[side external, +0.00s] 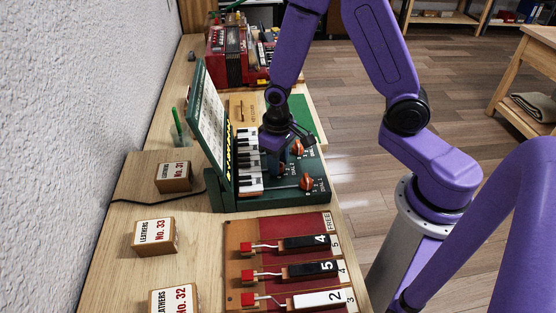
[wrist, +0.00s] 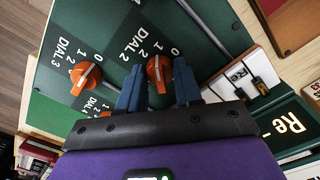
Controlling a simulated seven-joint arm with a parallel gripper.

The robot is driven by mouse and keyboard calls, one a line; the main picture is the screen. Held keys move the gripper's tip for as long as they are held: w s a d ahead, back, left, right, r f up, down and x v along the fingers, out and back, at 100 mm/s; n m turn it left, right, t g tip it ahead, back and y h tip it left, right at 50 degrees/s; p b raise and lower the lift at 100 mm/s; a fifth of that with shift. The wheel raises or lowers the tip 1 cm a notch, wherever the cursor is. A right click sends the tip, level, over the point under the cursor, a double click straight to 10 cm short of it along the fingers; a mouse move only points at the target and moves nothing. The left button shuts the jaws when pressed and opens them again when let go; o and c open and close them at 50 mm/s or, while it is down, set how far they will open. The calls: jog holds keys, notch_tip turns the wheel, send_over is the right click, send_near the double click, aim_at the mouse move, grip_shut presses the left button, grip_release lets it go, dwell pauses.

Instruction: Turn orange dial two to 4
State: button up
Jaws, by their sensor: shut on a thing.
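Orange dial two (wrist: 158,72) sits on the dark green panel under the printed label "DIAL 2". In the wrist view it lies between the two blue fingers of my gripper (wrist: 158,82), which are shut on it from both sides. Its upper end faces the printed numbers, roughly near the 1; the exact setting cannot be told. The higher numbers are hidden behind my fingers. In the side view my gripper (side external: 287,142) is down at the panel and largely hides the dial it holds.
Orange dial three (wrist: 86,78) stands left of my fingers in the wrist view. A red board (side external: 284,225) with numbered levers lies in front. Labelled boxes (side external: 155,236) stand at the left.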

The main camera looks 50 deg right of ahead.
jog(key=n, duration=1.3)
jog(key=shift+n, duration=0.4)
jog(key=n, duration=1)
jog(key=shift+n, duration=0.3)
jog(key=o, duration=0.8)
jog(key=shift+c, duration=0.2)
jog(key=shift+r, duration=0.1)
notch_tip(320, 180, up, 17)
jog(key=shift+r, duration=0.15)
